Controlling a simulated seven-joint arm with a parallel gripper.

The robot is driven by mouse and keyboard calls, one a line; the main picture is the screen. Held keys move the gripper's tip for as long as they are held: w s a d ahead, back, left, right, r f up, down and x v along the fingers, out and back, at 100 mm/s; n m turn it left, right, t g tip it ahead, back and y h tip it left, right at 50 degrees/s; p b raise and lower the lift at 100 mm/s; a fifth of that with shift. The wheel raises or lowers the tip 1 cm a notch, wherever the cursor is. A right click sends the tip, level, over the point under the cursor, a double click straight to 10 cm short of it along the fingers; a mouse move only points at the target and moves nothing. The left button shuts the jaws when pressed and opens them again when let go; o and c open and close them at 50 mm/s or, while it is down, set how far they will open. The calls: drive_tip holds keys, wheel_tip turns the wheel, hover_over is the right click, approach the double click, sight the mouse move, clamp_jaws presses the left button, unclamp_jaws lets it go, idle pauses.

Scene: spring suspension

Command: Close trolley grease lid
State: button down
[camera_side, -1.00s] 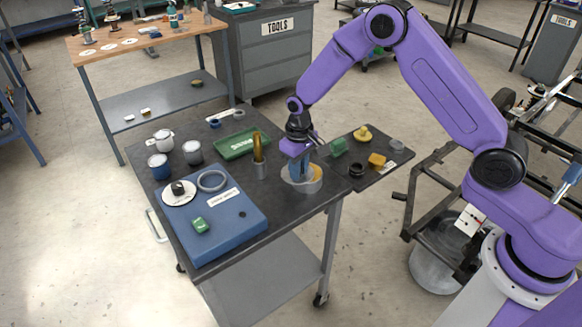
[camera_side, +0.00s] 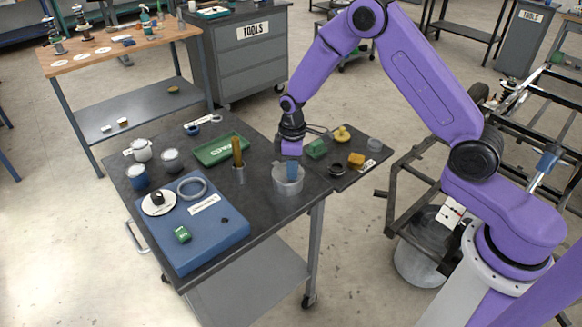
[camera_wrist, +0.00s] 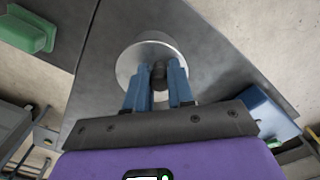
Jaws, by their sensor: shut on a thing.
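The grease tin (camera_side: 287,187) is a short grey metal can near the right corner of the dark trolley top (camera_side: 268,222). A round grey lid (camera_wrist: 132,60) with a dark knob (camera_wrist: 159,72) shows in the wrist view, under my fingers. It appears to sit on the tin's mouth, and no grease shows. Whether it is fully seated I cannot tell. My gripper (camera_side: 291,177) points down over the tin. In the wrist view its blue fingers (camera_wrist: 159,78) are shut on the knob, one on each side.
A brass-coloured brush or tool stands in a metal cup (camera_side: 239,174) just left of the tin. A green tray (camera_side: 222,149) lies behind it. A blue case (camera_side: 205,245) fills the front left. A side shelf (camera_side: 345,182) with small coloured parts adjoins on the right.

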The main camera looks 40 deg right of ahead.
drive_tip(key=shift+d, duration=0.1)
drive_tip(key=c, duration=1)
unclamp_jaws()
wheel_tip(320, 180, up, 18)
drive_tip(key=shift+f, duration=0.25)
drive_tip(key=s+a+r+n, duration=0.1)
drive_tip(key=s+a, duration=0.1)
drive_tip(key=s, duration=0.6)
drive_tip(key=s+a+r+n, duration=0.1)
drive_tip(key=s+a, duration=0.1)
drive_tip(key=s, duration=0.6)
drive_tip(key=shift+n, duration=0.7)
drive_tip(key=s+d, duration=0.1)
drive_tip(key=s, duration=0.5)
drive_tip(key=s+d, duration=0.2)
drive_tip(key=s, duration=0.4)
drive_tip(key=s+d+f, duration=0.1)
drive_tip(key=s+d, duration=0.1)
drive_tip(key=s, duration=0.4)
drive_tip(key=shift+s+d, duration=0.25)
drive_tip(key=shift+s, duration=0.15)
